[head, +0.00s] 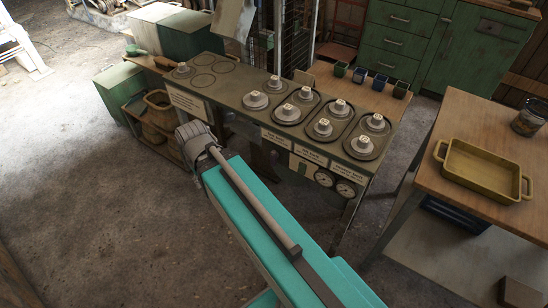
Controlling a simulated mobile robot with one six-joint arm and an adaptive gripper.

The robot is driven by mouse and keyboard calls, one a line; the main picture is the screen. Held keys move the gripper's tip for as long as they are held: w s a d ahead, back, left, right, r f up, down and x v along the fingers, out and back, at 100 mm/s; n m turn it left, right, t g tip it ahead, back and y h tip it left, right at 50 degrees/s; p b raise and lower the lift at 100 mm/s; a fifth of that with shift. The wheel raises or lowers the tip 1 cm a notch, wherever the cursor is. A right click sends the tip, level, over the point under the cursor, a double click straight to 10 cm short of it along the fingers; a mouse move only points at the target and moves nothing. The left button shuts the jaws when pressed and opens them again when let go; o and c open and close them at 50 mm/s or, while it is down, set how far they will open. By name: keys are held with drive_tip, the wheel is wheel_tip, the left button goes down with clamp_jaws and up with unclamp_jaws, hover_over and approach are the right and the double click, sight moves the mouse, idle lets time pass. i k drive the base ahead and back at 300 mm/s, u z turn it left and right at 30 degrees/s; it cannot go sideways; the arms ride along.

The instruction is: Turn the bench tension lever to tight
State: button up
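The dark bench (232,98) runs diagonally across the middle of the head view. Its top carries several grey stepped pulleys, such as one at the near right (362,145); some stand inside dark outlined loops. I cannot pick out the tension lever or its setting. Two round gauges, the left (323,178) and the right (346,188), sit on the bench's front at its right end, too small to read. My arm's grey link (255,203) reaches toward the bench's front and ends at a grey joint. No gripper fingers show.
A wooden table with a yellow tray (483,172) and a jar (530,118) stands at the right. Several small cups (380,82) stand on a wooden surface behind the bench. Green cabinets (410,40) stand at the back. Open floor (90,210) lies at the left.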

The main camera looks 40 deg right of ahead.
sight(274, 155)
drive_tip(key=z, duration=0.05)
drive_tip(key=k, duration=1.25)
drive_tip(key=z, duration=0.55)
drive_tip(key=i, duration=0.5)
drive_tip(key=u, duration=0.05)
